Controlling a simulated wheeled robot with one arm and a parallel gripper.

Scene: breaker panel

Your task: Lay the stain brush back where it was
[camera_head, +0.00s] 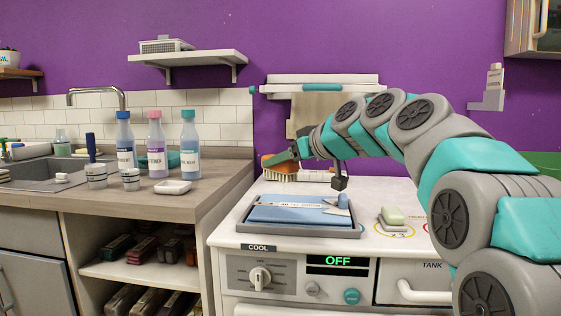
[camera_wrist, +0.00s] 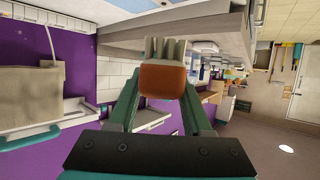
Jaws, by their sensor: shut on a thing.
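My gripper (camera_head: 280,158) is at the back left of the white worktop, with its fingers pointing left. It is shut on the stain brush (camera_head: 267,160), which has an orange-brown body and pale bristles. In the wrist view the brush (camera_wrist: 163,80) sits between the two green fingers of my gripper (camera_wrist: 162,92), its bristles pointing to the top of the picture. The fingers partly hide the brush in the head view. I cannot tell whether the bristles touch the worktop.
A grey tray (camera_head: 245,231) holding a folded blue item (camera_head: 300,208) lies in front of the gripper. Several bottles (camera_head: 156,150) and a small white dish (camera_head: 173,187) stand on the left counter. The purple wall is behind.

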